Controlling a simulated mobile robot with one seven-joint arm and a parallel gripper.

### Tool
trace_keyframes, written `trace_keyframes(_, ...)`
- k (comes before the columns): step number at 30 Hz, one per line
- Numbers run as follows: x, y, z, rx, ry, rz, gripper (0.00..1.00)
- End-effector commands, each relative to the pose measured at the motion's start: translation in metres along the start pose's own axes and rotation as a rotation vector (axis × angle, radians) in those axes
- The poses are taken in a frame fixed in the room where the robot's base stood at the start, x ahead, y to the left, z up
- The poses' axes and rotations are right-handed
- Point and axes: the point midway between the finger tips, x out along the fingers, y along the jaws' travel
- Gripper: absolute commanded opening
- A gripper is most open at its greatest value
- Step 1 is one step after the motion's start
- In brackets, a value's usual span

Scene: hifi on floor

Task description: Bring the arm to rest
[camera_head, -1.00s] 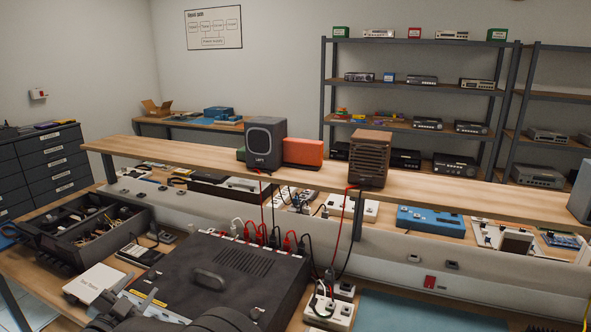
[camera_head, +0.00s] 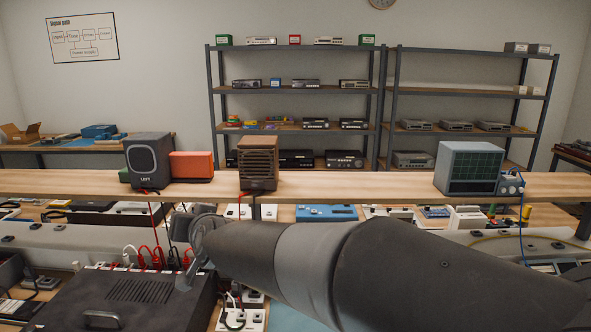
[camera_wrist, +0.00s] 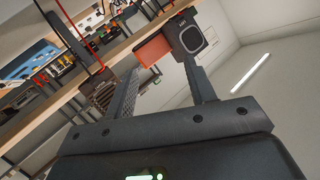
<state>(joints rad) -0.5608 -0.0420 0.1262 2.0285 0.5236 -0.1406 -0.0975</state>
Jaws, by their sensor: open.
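My arm reaches across the head view from the lower right, above the bench. My gripper (camera_head: 190,248) is at its left end, in front of the cables and over the back edge of the black amplifier box (camera_head: 150,283). In the wrist view my gripper (camera_wrist: 160,82) has its two fingers apart with nothing between them. That view is tilted and looks past the fingers towards the shelf, the dark speaker (camera_wrist: 187,37) and the ceiling. Part of the bench is hidden behind my arm.
A raised wooden shelf (camera_head: 345,184) runs across, bearing a dark speaker (camera_head: 148,160), an orange box (camera_head: 192,166), a brown slatted box (camera_head: 259,163) and a green-screened instrument (camera_head: 468,168). Red and black cables (camera_head: 160,258) rise from the amplifier. Racks stand behind.

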Motion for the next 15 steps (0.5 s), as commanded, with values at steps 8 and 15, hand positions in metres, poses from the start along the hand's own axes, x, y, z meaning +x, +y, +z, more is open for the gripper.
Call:
trace_keyframes(8, -0.111, 0.111, 0.014, -0.067, -0.201, 0.174, 0.5)
trace_keyframes(15, -0.221, 0.188, 0.061, -0.061, -0.399, 0.371, 0.5)
